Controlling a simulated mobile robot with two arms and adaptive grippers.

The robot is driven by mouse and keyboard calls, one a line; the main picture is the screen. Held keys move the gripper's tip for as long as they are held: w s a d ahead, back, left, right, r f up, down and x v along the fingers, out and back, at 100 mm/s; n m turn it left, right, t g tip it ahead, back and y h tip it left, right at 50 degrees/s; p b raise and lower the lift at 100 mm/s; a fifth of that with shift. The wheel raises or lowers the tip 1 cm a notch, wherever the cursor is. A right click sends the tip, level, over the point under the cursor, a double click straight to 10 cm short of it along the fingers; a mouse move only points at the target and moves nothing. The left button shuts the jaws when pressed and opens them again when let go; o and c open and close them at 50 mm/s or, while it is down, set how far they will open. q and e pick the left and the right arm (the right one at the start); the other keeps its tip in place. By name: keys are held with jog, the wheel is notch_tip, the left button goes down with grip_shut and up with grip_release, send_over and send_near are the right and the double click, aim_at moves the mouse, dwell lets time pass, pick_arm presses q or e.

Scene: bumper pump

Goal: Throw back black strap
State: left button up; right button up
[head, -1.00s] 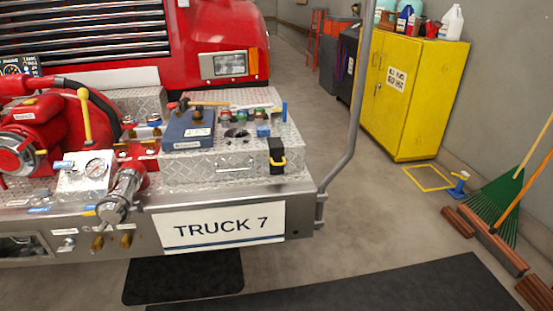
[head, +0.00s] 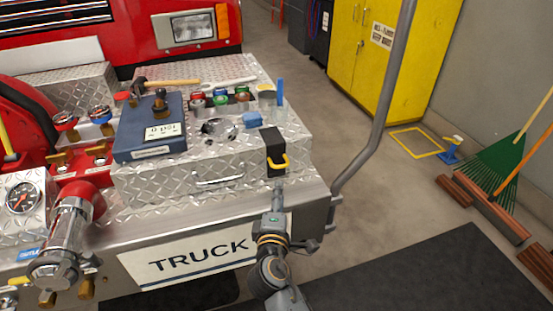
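The black strap (head: 272,145) hangs over the front right edge of the diamond-plate box (head: 160,185) on the truck's bumper. A yellow loop (head: 282,163) sits at its lower end. My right gripper (head: 279,187) rises from the bottom of the head view and points at the strap from just below it. Its fingers look narrow from here, and I cannot tell whether they are parted or touch the strap. My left gripper is not in view.
On the box lie a blue case with a gauge display (head: 150,130), a wooden-handled hammer (head: 170,84) and several coloured caps. A grey vertical pipe (head: 385,100) stands right of the bumper. The floor beyond is mostly clear, with a yellow cabinet (head: 400,60) behind.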

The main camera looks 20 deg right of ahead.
aim_at(283, 167)
jog(key=x, duration=1.3)
jog(key=shift+d+p, duration=0.1)
jog(key=shift+p, duration=0.2)
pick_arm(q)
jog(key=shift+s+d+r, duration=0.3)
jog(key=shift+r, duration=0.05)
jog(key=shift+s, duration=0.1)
pick_arm(e)
jog(key=shift+c, duration=0.4)
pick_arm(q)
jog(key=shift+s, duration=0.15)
pick_arm(e)
grip_shut()
